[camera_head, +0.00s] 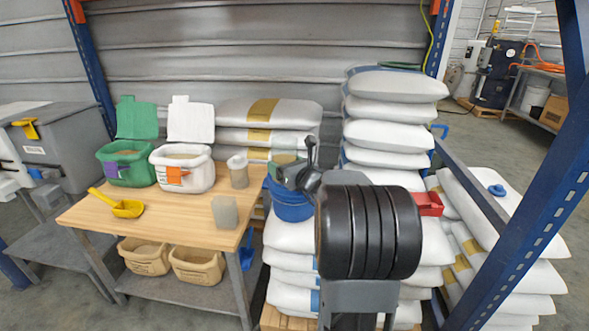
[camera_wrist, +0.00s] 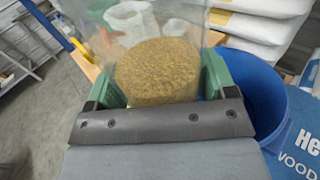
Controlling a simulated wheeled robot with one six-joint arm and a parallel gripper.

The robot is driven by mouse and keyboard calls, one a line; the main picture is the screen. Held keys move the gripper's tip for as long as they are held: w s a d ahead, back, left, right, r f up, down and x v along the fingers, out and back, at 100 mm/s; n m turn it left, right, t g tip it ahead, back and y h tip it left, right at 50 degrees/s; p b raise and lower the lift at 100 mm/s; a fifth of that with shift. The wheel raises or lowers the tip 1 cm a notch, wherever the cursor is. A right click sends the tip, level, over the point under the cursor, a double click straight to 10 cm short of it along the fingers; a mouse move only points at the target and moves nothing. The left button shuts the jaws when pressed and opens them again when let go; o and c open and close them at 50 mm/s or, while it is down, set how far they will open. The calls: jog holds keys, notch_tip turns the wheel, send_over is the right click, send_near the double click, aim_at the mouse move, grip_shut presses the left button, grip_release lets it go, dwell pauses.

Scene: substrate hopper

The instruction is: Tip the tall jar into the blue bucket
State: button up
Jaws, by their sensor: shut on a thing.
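The tall jar (camera_wrist: 155,70) is clear and holds brown granules. My gripper (camera_wrist: 162,84) is shut on it, with a green finger pad on each side. In the head view the jar (camera_head: 286,156) is near upright above the blue bucket (camera_head: 292,205), and my gripper (camera_head: 283,172) is beside it. The bucket stands on white sacks; its rim also shows at the right in the wrist view (camera_wrist: 268,95). The jar's lower part and much of the bucket's inside are hidden. I see no granules falling.
Left of the bucket is a wooden table (camera_head: 185,212) with two greyish containers (camera_head: 238,172), a green bin (camera_head: 122,172), a white bin (camera_head: 205,180) and a yellow scoop (camera_head: 126,208). Stacked sacks (camera_head: 385,135) rise behind my arm. A blue rack post (camera_head: 530,230) stands at right.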

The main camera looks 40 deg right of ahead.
aim_at(278, 162)
jog(key=a+p, duration=0.1)
jog(key=a+r+p, duration=0.1)
jog(key=shift+w+a+r+m+y+p, duration=0.2)
jog(key=shift+m+y+p, duration=0.1)
jog(key=shift+m+p, duration=0.1)
jog(key=p, duration=0.1)
jog(key=m+p, duration=0.1)
jog(key=shift+s+a+r+g+p, duration=0.1)
jog(key=shift+a+r+g+p, duration=0.1)
jog(key=shift+a+g+p, duration=0.15)
jog(key=m+g+y+p, duration=0.1)
jog(key=m+p, duration=0.4)
jog(key=p, duration=0.4)
jog(key=m+g+y+p, duration=0.1)
jog(key=m+y+p, duration=0.1)
jog(key=m+p, duration=0.3)
jog(key=m+g+y+p, duration=0.1)
jog(key=m+p, duration=0.4)
jog(key=p, duration=0.8)
jog(key=shift+s+a+r+y+p, duration=0.15)
jog(key=shift+a+r+y+p, duration=0.2)
jog(key=shift+y+p, duration=0.05)
jog(key=shift+m, duration=0.3)
jog(key=shift+f, duration=0.1)
